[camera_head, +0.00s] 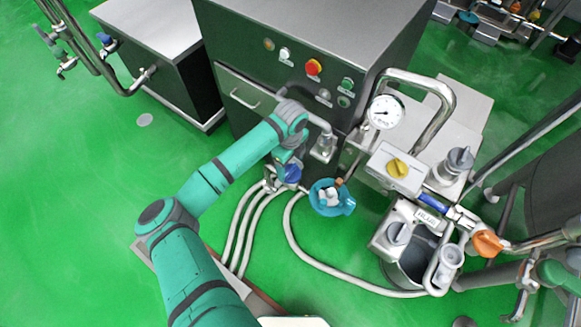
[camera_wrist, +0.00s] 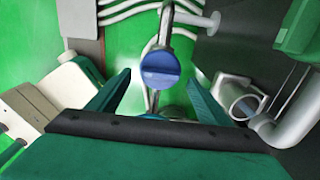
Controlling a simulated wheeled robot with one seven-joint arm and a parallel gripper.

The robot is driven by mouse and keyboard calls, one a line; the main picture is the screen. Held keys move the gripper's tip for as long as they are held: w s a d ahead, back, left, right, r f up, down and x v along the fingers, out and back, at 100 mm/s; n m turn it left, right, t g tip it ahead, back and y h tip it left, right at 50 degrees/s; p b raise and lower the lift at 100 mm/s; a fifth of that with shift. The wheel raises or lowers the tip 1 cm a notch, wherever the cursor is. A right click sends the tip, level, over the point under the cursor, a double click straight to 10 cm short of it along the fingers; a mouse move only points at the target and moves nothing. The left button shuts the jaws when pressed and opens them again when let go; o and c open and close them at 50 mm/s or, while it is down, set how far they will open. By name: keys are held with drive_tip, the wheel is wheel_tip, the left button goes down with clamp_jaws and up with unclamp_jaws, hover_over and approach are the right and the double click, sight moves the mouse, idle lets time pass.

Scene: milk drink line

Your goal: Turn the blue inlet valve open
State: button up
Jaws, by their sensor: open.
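A round blue valve knob (camera_head: 292,173) with a raised bar across its face sits on grey pipework below the front of the steel cabinet. In the wrist view the blue knob (camera_wrist: 160,70) shows between the two fingers, its bar running roughly sideways. My gripper (camera_wrist: 160,78) is open, with one teal finger to each side of the knob. I cannot tell whether the fingers touch it. In the head view my gripper (camera_head: 284,157) is just above the knob, and my arm partly hides the pipes there.
A steel cabinet (camera_head: 310,30) with buttons stands behind. A teal-rimmed part (camera_head: 331,198) lies just right of the knob. Further right are a gauge (camera_head: 385,112), a yellow knob (camera_head: 398,168), a blue lever (camera_head: 432,201) and an orange handle (camera_head: 487,243). Grey hoses (camera_head: 305,250) cross the green floor.

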sight(291, 172)
drive_tip(key=shift+f, duration=1.4)
drive_tip(key=c, duration=1)
drive_tip(key=shift+c, duration=0.2)
